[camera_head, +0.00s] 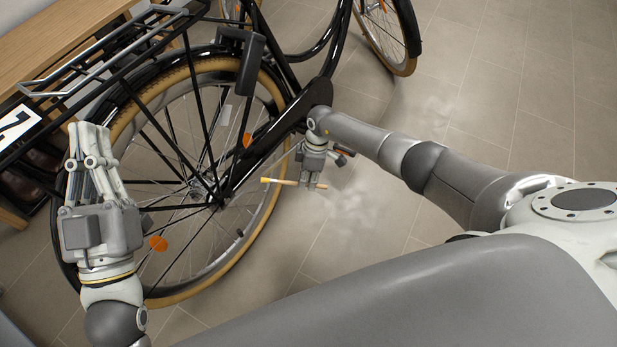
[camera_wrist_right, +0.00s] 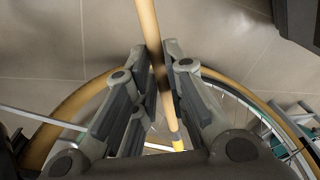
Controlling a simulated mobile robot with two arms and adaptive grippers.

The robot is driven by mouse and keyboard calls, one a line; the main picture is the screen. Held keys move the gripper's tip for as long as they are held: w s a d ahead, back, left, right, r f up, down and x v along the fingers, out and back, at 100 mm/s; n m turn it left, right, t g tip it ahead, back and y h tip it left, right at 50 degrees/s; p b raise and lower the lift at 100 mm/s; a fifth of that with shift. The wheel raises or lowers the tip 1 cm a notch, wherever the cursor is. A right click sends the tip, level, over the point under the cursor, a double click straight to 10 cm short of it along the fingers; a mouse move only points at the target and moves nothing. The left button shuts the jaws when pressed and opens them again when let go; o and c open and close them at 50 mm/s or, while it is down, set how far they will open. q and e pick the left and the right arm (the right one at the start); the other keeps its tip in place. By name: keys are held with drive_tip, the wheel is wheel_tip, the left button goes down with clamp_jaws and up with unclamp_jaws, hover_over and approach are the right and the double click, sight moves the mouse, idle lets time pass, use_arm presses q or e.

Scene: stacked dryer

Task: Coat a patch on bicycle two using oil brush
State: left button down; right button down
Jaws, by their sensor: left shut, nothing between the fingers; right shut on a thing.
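A black bicycle (camera_head: 268,143) with a tan-tyred rear wheel stands in front of me in the head view. A white plate (camera_head: 15,127) with a black mark, perhaps a 2, hangs at its rear. My right gripper (camera_head: 313,184) is shut on the wooden handle of the oil brush (camera_head: 287,182), just right of the rear wheel. The brush lies about level, its yellow end pointing left toward the tyre. In the right wrist view the brush (camera_wrist_right: 151,40) runs between the fingers (camera_wrist_right: 155,62). My left gripper (camera_head: 88,128) is shut and empty, left of the wheel. I cannot make out a patch.
A wooden bench (camera_head: 60,42) stands behind the bicycle at upper left. A metal rack (camera_head: 125,50) sits over the rear wheel. Another tan-tyred wheel (camera_head: 388,40) shows at the top. The tiled floor (camera_head: 500,110) on the right is clear.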

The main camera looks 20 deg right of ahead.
drive_tip(key=shift+s+a+r+p, duration=0.15)
drive_tip(key=shift+a+p, duration=0.2)
use_arm(q)
wheel_tip(320, 180, down, 14)
drive_tip(key=w+a+g+y+p, duration=0.1)
drive_tip(key=g+y+p, duration=0.1)
drive_tip(key=g, duration=0.6)
drive_tip(key=shift+a+y, duration=0.35)
drive_tip(key=shift+y, duration=0.15)
use_arm(e)
drive_tip(key=shift+s+a+r, duration=0.1)
drive_tip(key=shift+s+a, duration=0.2)
drive_tip(key=shift+a, duration=0.25)
drive_tip(key=shift+s+a+r, duration=0.1)
drive_tip(key=shift+s+a, duration=0.2)
drive_tip(key=shift+a, duration=0.2)
use_arm(q)
drive_tip(key=shift+g, duration=0.3)
